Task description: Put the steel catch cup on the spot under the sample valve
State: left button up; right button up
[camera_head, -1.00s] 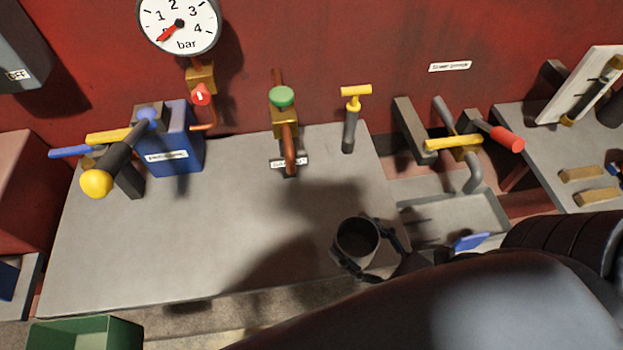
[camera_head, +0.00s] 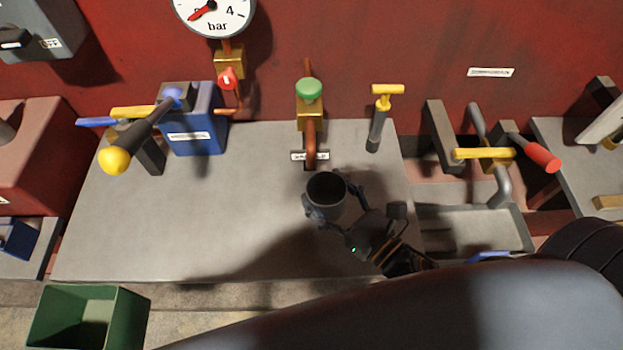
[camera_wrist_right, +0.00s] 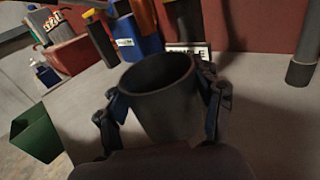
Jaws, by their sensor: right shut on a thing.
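The steel catch cup (camera_head: 327,190) is a dark grey open cup, upright, in my right gripper (camera_head: 337,207). The gripper's fingers are shut on its two sides. The cup also shows in the right wrist view (camera_wrist_right: 162,98), between the fingers. The sample valve (camera_head: 310,100) has a green knob on a brass body, with a copper spout (camera_head: 310,135) bending down. A white label (camera_head: 310,155) is by the spout's foot. The cup is just in front of the spout and label. Whether it touches the bench is unclear. The spot itself is not clearly seen. My left gripper is not in view.
A blue pump box (camera_head: 195,125) with a yellow-knobbed lever stands at left on the grey bench (camera_head: 110,235). A yellow-handled tap (camera_head: 380,115) stands right of the valve. A grey sink (camera_head: 475,235) is further right. A green bin (camera_head: 125,320) is at lower left.

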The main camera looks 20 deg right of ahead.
aim_at(314, 191)
jog(key=p+x, duration=0.1)
jog(key=x, duration=0.3)
jog(key=shift+r, duration=0.1)
jog(key=shift+f, duration=0.25)
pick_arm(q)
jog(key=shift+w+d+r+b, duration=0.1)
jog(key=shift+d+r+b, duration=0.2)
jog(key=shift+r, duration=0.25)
pick_arm(e)
jog(key=shift+f, duration=1.6)
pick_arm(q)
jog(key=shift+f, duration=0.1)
pick_arm(e)
jog(key=shift+f, duration=0.1)
jog(key=o, duration=0.8)
jog(key=shift+f, duration=0.15)
jog(key=shift+c, duration=0.2)
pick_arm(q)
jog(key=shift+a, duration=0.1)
pick_arm(e)
jog(key=o, duration=0.4)
jog(key=shift+o, duration=0.2)
